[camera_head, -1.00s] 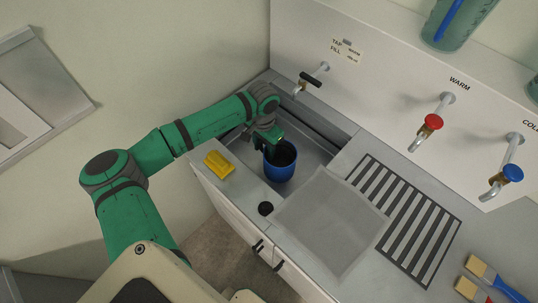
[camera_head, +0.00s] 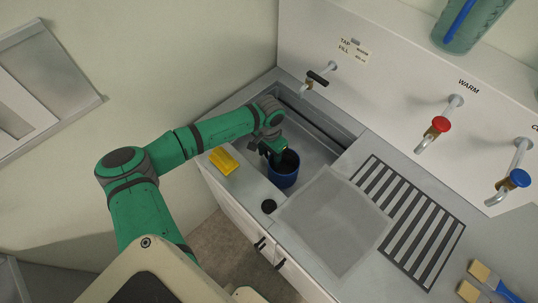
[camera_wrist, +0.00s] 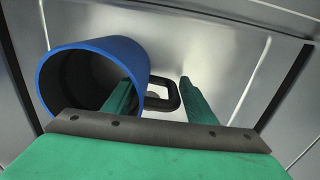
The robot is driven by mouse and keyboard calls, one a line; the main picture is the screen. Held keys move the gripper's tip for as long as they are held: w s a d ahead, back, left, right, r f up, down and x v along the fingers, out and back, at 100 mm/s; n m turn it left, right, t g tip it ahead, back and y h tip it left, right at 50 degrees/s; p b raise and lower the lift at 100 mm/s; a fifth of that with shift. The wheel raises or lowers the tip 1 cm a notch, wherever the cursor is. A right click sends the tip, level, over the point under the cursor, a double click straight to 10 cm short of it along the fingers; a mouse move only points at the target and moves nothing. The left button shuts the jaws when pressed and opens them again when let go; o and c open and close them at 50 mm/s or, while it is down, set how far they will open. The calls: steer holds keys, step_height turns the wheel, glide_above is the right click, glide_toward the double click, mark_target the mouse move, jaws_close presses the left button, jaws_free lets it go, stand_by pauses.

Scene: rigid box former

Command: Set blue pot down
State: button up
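The blue pot (camera_head: 284,179) stands in the sink basin (camera_head: 313,150), looking upright, with its dark mouth up. In the wrist view the pot (camera_wrist: 95,50) is at the left, and its dark loop handle (camera_wrist: 172,92) points toward the right. My gripper (camera_wrist: 158,85) is over the pot's handle side, its two green fingers spread apart. The left finger overlaps the pot's rim and the right finger is just beyond the handle, with visible space between. In the head view my gripper (camera_head: 277,155) hides part of the pot's rim and the handle.
A yellow sponge (camera_head: 224,160) and a black plug (camera_head: 268,206) lie on the sink's near ledge. A grey mat (camera_head: 333,220) and a slotted drainer (camera_head: 415,215) are to the right. A tap (camera_head: 319,77) juts from the back wall over the basin.

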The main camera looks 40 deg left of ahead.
steer(key=shift+o, duration=0.3)
steer(key=shift+w, duration=0.1)
steer(key=shift+r, duration=0.25)
step_height(320, 180, up, 12)
steer(key=shift+f, duration=0.1)
stand_by(0.6)
